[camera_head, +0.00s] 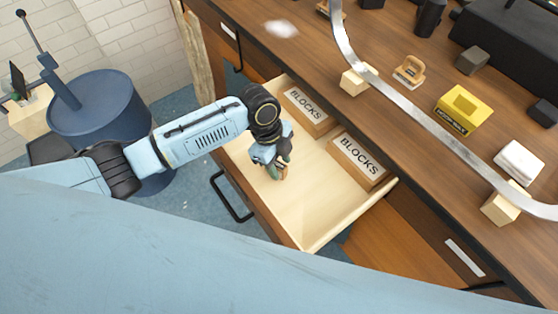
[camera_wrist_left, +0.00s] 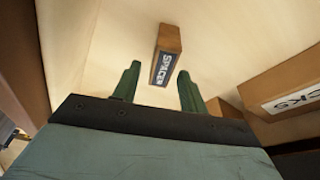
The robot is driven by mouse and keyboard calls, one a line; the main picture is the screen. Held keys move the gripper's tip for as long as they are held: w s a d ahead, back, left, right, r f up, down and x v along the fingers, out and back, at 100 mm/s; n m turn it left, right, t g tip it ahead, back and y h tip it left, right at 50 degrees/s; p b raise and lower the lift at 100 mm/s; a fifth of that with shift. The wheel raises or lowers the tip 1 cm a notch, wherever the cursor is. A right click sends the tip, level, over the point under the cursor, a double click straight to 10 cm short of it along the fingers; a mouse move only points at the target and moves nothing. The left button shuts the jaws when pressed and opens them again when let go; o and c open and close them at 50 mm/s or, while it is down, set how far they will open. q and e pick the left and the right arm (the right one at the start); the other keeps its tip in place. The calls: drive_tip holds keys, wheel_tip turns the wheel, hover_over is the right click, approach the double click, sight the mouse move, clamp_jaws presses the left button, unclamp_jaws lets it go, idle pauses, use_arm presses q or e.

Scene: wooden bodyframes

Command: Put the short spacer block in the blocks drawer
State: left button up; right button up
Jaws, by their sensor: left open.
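The spacer block (camera_wrist_left: 168,42), small and brown with a dark label reading SPACER, shows in the left wrist view just beyond my fingertips, against the pale drawer floor. My left gripper (camera_wrist_left: 158,76) is open, with its two green fingers apart and the block's labelled end in line with the gap. In the head view my left gripper (camera_head: 277,172) points down into the open drawer (camera_head: 310,205), and its wrist hides most of the block. Two brown blocks labelled BLOCKS (camera_head: 305,107) (camera_head: 358,161) sit along the drawer's back side. My right gripper is not in view.
The wooden worktop (camera_head: 320,75) overhangs the drawer's back. On it are a curved metal strip (camera_head: 400,105), pale wooden blocks (camera_head: 355,81) and a yellow box (camera_head: 462,108). A blue round stool (camera_head: 100,105) stands at the left. The drawer's front right floor is clear.

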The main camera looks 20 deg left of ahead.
use_arm(q)
drive_tip(key=p+v, duration=0.2)
drive_tip(key=v, duration=1)
drive_tip(key=shift+r, duration=0.2)
